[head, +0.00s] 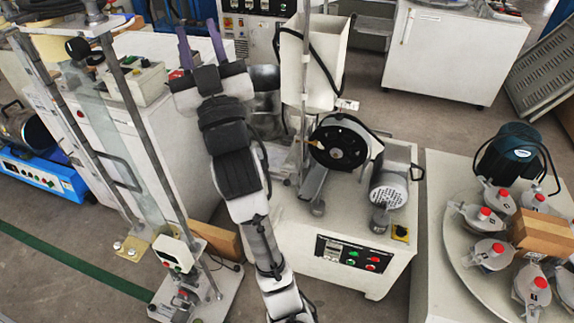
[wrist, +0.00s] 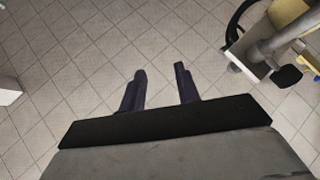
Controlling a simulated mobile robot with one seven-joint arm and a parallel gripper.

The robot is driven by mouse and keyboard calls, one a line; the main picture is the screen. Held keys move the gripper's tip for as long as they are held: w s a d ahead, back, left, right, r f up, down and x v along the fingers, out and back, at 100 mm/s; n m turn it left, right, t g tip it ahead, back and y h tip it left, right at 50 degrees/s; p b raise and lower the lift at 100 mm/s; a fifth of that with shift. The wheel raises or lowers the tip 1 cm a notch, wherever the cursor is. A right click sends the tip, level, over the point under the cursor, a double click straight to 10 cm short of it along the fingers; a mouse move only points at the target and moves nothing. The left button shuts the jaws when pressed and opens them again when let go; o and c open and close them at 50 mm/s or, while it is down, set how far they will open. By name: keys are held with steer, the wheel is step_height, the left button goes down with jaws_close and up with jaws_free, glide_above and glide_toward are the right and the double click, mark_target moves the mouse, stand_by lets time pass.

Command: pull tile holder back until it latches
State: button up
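My gripper (head: 199,28) is up in the air at the upper left of the machine, with its two purple-grey fingers apart. In the wrist view my gripper (wrist: 160,70) is open, with only tiled floor between the fingers. The test machine (head: 340,240) is a pale cabinet with a black wheel (head: 338,142) and a white hopper (head: 313,62) above it. A slanted metal part (head: 313,180) stands beside the wheel; it may be the tile holder, but I cannot tell for sure. My gripper is apart from it and touches nothing.
A tall frame with metal posts (head: 130,110) stands to the left. A round table (head: 463,255) with red-capped jars and a cardboard box (head: 545,232) is at the right. A white cabinet (head: 450,55) stands behind. Part of some equipment (wrist: 270,45) shows at the wrist view's upper right.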

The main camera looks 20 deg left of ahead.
steer(key=w+d+r+m+t+h+p, duration=0.1)
steer(key=w+d+m+h+p, duration=0.35)
steer(key=w+d+h, duration=0.35)
steer(key=w+d+f+g+h+p, duration=0.2)
steer(key=w+d+f+h+p, duration=0.3)
steer(key=w+d+p, duration=0.4)
steer(key=n+g+p, duration=0.3)
steer(key=n+g, duration=0.3)
steer(key=n, duration=2.5)
glide_toward(287, 184)
steer(key=b+x, duration=0.5)
steer(key=x, duration=0.4)
